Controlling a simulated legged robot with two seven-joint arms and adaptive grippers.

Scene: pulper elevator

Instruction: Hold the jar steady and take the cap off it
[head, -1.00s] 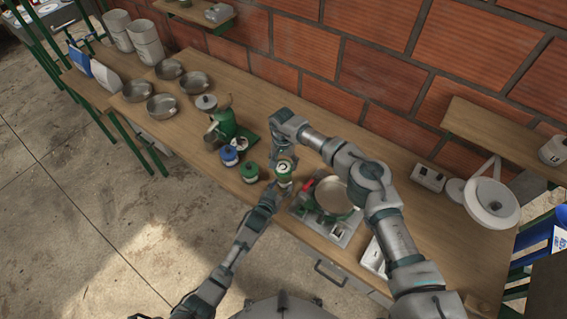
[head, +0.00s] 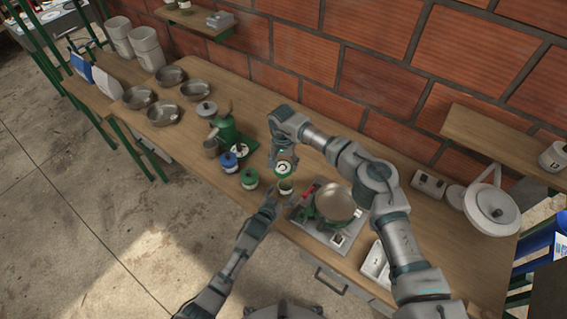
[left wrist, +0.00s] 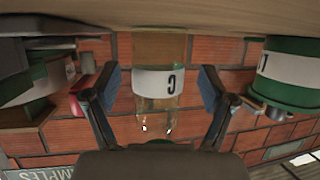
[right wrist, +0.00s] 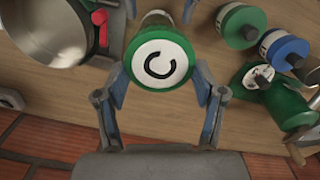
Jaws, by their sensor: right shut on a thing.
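My right gripper (head: 283,158) is shut on the cap, whose top (right wrist: 160,64) faces the right wrist camera. Part of the jar (right wrist: 155,19) shows behind the cap there. My left gripper (head: 272,200) is open at the front of the jar. Its fingers (left wrist: 160,90) stand either side of it with gaps.
A green-capped jar (head: 249,178) and a blue-capped jar (head: 229,161) stand to the left, near a green hand-cranked machine (head: 226,131). A pan (head: 335,200) on a stove (head: 325,235) is close on the right. Several metal bowls sit farther left.

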